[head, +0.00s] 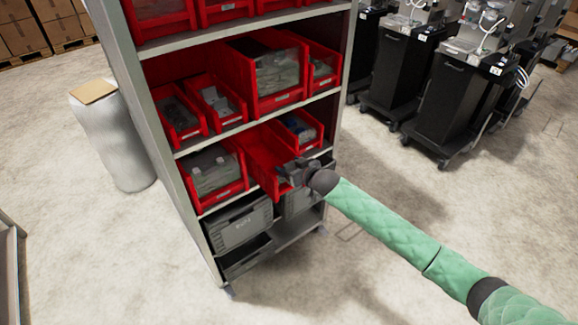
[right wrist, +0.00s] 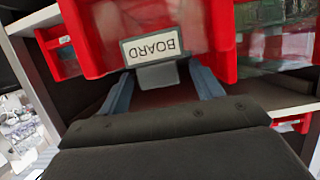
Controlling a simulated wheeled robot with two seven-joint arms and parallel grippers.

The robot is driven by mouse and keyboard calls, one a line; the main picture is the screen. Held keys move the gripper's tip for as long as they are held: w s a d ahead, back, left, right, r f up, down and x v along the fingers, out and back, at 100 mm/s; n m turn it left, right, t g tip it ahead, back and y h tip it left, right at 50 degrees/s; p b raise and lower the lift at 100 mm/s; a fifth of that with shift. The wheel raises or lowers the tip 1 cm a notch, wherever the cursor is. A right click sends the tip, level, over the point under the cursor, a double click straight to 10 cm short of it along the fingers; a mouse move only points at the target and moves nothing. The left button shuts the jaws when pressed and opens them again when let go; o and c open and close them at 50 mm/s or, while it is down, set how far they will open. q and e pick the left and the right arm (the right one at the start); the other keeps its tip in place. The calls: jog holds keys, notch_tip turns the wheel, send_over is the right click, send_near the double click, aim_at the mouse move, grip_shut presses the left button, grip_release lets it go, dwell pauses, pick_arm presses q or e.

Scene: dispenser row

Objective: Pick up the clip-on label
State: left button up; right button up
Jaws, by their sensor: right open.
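The clip-on label (right wrist: 152,46) is a white plate reading BOARD, upside down in the right wrist view, with a grey tab (right wrist: 158,75) on its edge. It sits on the front of a red bin (right wrist: 95,35), which also shows in the head view (head: 262,150) on the lower red-bin shelf. My right gripper (right wrist: 165,84) is open. Its two fingers stand on either side of the grey tab with gaps visible. In the head view the right gripper (head: 290,172) is at the bin's front and hides the label. My left gripper is not in view.
The grey shelf rack (head: 165,120) holds several other red bins, such as a large one (head: 275,98) above and one (head: 214,188) to the left. Grey crates (head: 238,224) stand below. A white cylinder (head: 118,140) stands left; black carts (head: 450,105) stand right. Floor in front is clear.

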jog(key=shift+w+a+f, duration=0.15)
jog(key=shift+w+a, duration=0.05)
jog(key=shift+w, duration=0.1)
jog(key=shift+c, duration=0.4)
jog(key=c, duration=1)
jog(key=shift+o, duration=0.2)
